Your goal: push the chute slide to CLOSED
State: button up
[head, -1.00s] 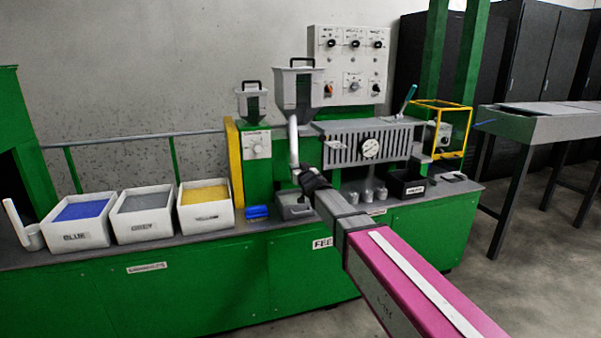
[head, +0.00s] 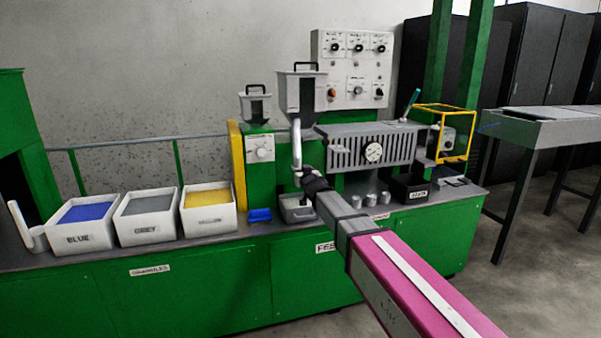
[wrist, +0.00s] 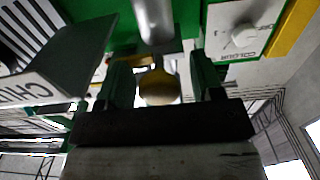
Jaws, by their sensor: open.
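The grey chute pipe (head: 296,143) drops from the hopper at the middle of the machine in the head view. My gripper (head: 303,177) is at its lower end, which my arm partly hides. In the wrist view the pipe (wrist: 153,22) comes in from the top. A rounded tan knob-like end (wrist: 159,87) sits between the two green fingers of my open gripper (wrist: 162,74). I cannot tell whether the fingers touch it. I cannot make out the slide itself or its CLOSED mark.
A grey tray (head: 290,215) stands below the pipe. A grey labelled plate (wrist: 62,70) is close at left in the wrist view. A colour dial (head: 261,149) is to the left, with blue, grey and yellow bins (head: 208,225) beyond. Several small cups stand right of my gripper.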

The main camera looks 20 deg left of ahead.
jog(key=v, duration=0.9)
jog(key=shift+s, duration=0.25)
jog(key=shift+d, duration=0.1)
jog(key=s+d+f+m+g+h, duration=0.1)
jog(key=d+f+m+g+h, duration=0.2)
jog(key=d+f, duration=0.75)
jog(key=s+d+f+m+g+h, duration=0.15)
jog(key=d+f+h, duration=0.5)
jog(key=d, duration=0.75)
jog(key=s+d+f+m+g, duration=0.1)
jog(key=s+d+f+g, duration=0.4)
jog(key=s+d, duration=0.3)
jog(key=s+d+f+m+g, duration=0.1)
jog(key=s+d+f+g, duration=0.4)
jog(key=s+d+f, duration=0.2)
jog(key=s+d, duration=0.2)
jog(key=s, duration=0.1)
jog(key=shift+d+f+g, duration=0.3)
jog(key=shift+g, duration=0.05)
jog(key=shift+s, duration=0.1)
